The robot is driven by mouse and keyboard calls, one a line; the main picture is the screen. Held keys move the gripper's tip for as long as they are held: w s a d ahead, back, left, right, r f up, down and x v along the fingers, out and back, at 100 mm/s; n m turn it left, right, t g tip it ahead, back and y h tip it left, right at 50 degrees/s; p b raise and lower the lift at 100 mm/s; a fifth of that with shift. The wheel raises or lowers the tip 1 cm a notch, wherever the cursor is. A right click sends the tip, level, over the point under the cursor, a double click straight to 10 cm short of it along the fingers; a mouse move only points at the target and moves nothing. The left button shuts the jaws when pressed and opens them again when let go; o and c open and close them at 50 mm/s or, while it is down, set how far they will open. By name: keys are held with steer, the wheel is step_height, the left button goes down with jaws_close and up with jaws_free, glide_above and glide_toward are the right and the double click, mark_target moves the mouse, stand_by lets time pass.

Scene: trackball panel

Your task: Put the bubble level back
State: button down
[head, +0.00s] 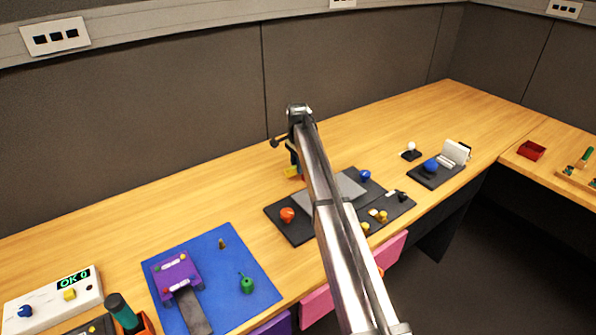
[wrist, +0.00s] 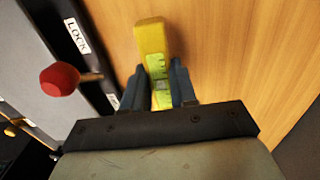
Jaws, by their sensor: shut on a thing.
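The bubble level (wrist: 152,45) is a yellow bar with a pale green marked strip. In the wrist view it stands between the two fingers of my gripper (wrist: 159,85), which is shut on it. Its far end sticks out beyond the fingertips, and its near end is hidden by the gripper. In the head view a bit of the yellow level (head: 291,172) shows at the back edge of the dark trackball panel (head: 288,232), left of my arm. My arm hides part of the panel. I cannot tell whether the level touches the table.
A red knob (wrist: 60,79) on a stalk and a LOCK label (wrist: 77,36) are left of my gripper. The panel carries an orange ball (head: 287,214) and a blue ball (head: 365,174). A blue mat (head: 250,262) lies left. Bare wood is behind the panel.

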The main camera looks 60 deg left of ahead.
steer(key=shift+f, duration=1.3)
steer(key=shift+f, duration=0.15)
steer(key=c, duration=0.9)
jaws_free()
step_height(320, 180, up, 12)
steer(key=shift+r, duration=0.15)
steer(key=shift+w, duration=0.1)
